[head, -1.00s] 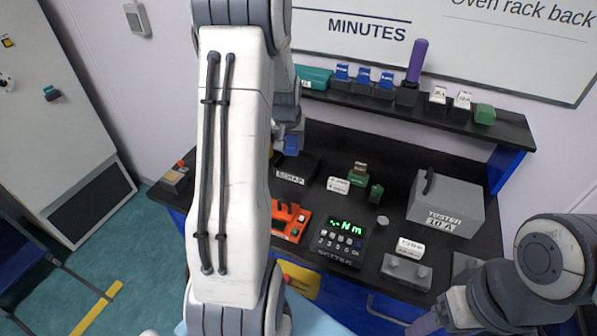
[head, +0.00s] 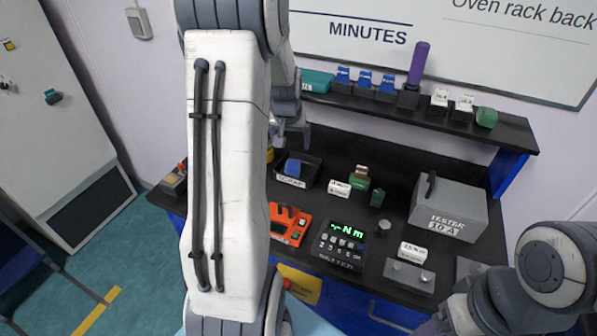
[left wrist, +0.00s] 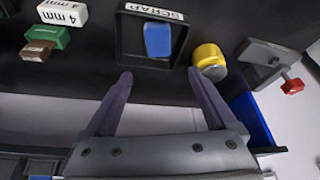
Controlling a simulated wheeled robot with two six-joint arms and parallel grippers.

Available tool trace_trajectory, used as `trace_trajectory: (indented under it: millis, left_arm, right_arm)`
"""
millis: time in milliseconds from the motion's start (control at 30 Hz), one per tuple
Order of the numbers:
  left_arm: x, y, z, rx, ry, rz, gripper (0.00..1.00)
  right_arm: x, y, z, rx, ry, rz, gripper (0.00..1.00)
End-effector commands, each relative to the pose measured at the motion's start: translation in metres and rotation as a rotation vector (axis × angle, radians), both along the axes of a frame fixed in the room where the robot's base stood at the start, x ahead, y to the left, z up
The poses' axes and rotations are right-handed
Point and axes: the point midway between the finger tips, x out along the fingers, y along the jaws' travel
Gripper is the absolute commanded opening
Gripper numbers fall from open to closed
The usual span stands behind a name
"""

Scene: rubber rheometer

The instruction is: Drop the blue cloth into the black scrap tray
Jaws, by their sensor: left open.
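The blue cloth (head: 292,167) lies inside the black scrap tray (head: 311,177) on the black bench. In the left wrist view the blue cloth (left wrist: 157,40) rests on the tray floor near its labelled wall, and the scrap tray's rim (left wrist: 122,45) is clear of my fingers. My left gripper (left wrist: 160,85) is open and empty, with its fingers apart just outside the tray. In the head view my left gripper (head: 292,128) is above and behind the tray, partly hidden by my left arm. My right arm shows at the lower right, but its fingers are not in view.
An orange device (head: 288,224) and a meter with a green display (head: 341,245) stand in front of the tray. A grey tester box (head: 447,208) is at the right. A yellow cylinder (left wrist: 208,59) stands beside the tray. A shelf (head: 420,112) with small blocks runs behind.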

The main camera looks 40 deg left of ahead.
Motion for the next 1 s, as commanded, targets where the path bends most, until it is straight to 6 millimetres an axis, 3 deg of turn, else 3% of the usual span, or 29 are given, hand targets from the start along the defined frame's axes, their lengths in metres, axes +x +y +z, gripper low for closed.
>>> trace_trajectory:
  millis: [200,400,1000]
  left_arm:
    - [-0.014,-0.008,0.04,0.004,-0.006,0.0,0.9]
    - [-0.022,-0.013,0.062,0.002,-0.003,0.0,0.9]
    - [-0.023,-0.019,0.067,-0.002,0.001,-0.011,0.9]
  right_arm:
    - [0.0,0.0,-0.013,0.0,0.0,0.0,0.71]
    - [0.0,0.0,-0.017,0.0,0.0,0.001,0.71]
    - [0.0,0.0,-0.017,0.0,0.0,0.001,0.71]
